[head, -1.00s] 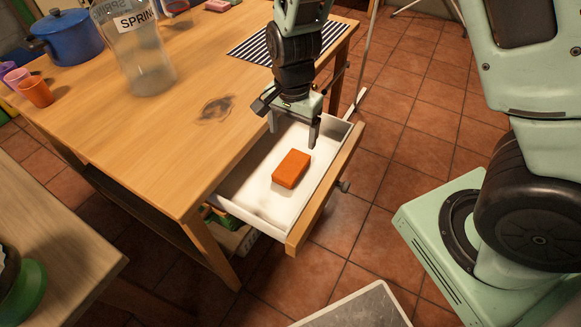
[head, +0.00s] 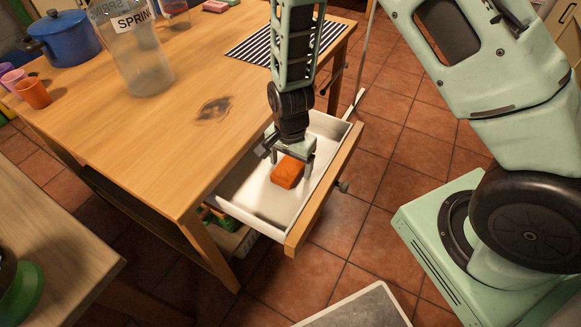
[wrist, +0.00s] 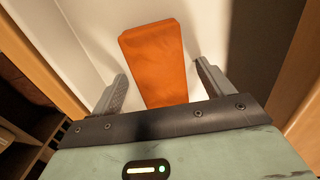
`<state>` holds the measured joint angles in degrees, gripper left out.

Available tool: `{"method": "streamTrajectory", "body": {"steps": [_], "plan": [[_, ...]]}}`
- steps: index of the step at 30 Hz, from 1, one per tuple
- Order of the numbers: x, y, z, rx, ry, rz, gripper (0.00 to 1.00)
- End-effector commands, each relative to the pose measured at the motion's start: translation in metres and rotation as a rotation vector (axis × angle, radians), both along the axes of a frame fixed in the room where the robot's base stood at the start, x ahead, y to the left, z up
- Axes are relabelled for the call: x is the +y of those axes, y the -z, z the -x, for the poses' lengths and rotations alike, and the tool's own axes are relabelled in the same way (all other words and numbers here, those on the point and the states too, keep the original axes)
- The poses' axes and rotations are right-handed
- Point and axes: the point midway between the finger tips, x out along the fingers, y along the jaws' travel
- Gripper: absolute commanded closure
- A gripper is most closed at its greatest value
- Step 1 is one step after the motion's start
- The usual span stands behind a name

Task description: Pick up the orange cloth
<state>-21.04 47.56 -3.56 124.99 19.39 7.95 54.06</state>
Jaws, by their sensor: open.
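The orange cloth (head: 287,173) is a folded block lying on the white floor of the open drawer (head: 247,197). My gripper (head: 291,170) is down inside the drawer, over the far end of the cloth, and hides part of it in the head view. In the wrist view the cloth (wrist: 156,62) lies between the two fingers of my gripper (wrist: 160,88). The fingers are open, with a gap on each side of the cloth. The near end of the cloth is hidden behind the gripper body.
The drawer's wooden front (head: 325,190) and its white side walls surround the gripper closely. The wooden table (head: 150,130) is to the left, with a clear bottle (head: 145,70), a blue pot (head: 68,38), cups (head: 33,92) and a striped mat (head: 258,45). Tiled floor lies to the right.

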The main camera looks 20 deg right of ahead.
Motion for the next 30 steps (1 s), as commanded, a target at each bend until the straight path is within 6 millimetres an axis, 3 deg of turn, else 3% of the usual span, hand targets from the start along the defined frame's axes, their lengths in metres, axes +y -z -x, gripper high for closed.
{"method": "streamTrajectory", "body": {"steps": [3,8,9,20,30], "plan": [[0.000,0.000,0.000,0.000,0.000,0.000,0.20],[0.000,0.000,0.000,0.000,0.000,0.000,0.65],[0.000,0.000,0.000,0.000,0.000,0.000,0.68],[0.000,-0.009,-0.001,-0.003,-0.001,0.000,0.68],[0.001,-0.073,-0.001,-0.004,-0.001,-0.001,0.68]]}}
